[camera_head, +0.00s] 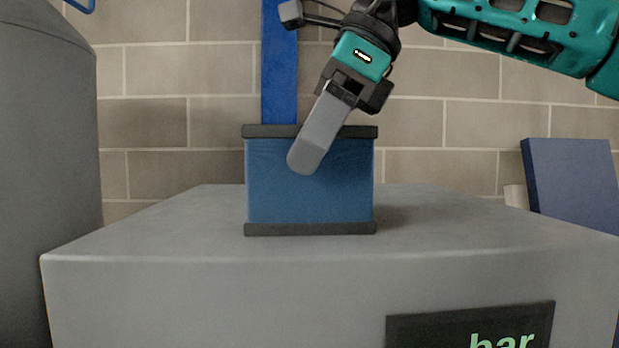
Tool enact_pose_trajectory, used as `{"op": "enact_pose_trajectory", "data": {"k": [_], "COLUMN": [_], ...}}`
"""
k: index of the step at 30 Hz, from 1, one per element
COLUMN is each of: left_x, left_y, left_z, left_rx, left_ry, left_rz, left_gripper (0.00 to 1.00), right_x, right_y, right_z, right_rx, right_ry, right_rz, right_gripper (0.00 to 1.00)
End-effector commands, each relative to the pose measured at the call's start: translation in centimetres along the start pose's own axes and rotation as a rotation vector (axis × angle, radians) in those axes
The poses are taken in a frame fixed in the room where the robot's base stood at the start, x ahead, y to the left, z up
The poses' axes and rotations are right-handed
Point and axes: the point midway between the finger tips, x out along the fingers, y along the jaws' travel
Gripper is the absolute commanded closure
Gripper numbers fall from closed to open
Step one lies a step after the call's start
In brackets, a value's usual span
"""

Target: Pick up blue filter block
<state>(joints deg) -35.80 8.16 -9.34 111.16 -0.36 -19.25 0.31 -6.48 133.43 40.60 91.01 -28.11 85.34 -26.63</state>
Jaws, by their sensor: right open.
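The blue filter block (275,197) stands upright on a grey box-shaped surface (190,234), near its middle. It is a blue block with dark grey bands along its top and bottom. My right gripper (305,160) comes in from the upper right on a teal arm. Its grey finger hangs in front of the block's upper part and hides some of the top band. Only one finger shows clearly, and I cannot tell whether it touches the block. The block rests on the surface. My left gripper is not in view.
A large grey cylinder-like body (45,150) stands at the left. A blue upright post (279,70) rises behind the block against a brick wall (150,120). A dark blue panel (572,185) leans at the right. The grey top beside the block is clear.

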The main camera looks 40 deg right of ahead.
Motion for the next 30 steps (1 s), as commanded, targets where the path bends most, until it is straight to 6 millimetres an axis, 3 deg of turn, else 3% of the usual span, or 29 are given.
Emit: {"op": "enact_pose_trajectory", "data": {"k": [7, 25, 30], "left_x": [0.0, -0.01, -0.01], "left_y": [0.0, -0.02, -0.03], "left_z": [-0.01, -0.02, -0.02], "left_rx": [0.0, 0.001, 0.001], "left_ry": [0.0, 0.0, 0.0], "left_rz": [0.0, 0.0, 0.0], "left_gripper": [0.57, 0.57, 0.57], "right_x": [0.0, -0.01, -0.05], "right_y": [0.0, -0.01, -0.01], "right_z": [-0.01, 0.0, 0.03], "right_rx": [0.0, 0.0, 0.0], "right_ry": [-0.001, -0.001, -0.002], "right_rz": [0.0, -0.001, -0.001], "right_gripper": [0.19, 0.77, 0.79]}}
